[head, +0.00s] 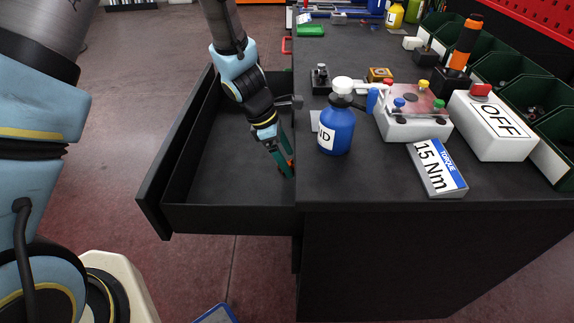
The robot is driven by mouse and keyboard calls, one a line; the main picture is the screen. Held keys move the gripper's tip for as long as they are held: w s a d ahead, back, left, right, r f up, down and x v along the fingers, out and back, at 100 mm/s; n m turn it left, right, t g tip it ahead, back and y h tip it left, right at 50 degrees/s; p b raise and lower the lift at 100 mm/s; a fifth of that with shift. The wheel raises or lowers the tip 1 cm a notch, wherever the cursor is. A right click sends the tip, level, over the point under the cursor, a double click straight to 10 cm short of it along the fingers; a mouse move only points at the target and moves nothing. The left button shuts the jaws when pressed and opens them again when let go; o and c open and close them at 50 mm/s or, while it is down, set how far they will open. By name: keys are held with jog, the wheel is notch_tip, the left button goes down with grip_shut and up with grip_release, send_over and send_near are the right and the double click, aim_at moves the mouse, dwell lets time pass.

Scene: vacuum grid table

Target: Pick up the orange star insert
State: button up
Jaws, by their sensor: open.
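My gripper (286,172) reaches down over the open drawer, near its right side by the table edge. Its two green fingers are apart. A small orange piece (290,163), likely the orange star insert, shows at the fingertips. The fingers partly cover it, and its star shape cannot be made out. I cannot tell whether it touches the fingers or lies on the drawer floor just beyond them.
The black drawer (205,218) is pulled out to the left, its floor otherwise bare. A blue bottle (337,132) stands on the dark table (370,190) close to the gripper.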

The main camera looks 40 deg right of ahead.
jog(key=shift+s+d+f, duration=0.1)
jog(key=shift+f, duration=0.25)
jog(key=shift+c, duration=0.3)
jog(key=c, duration=1.4)
jog(key=shift+r, duration=0.15)
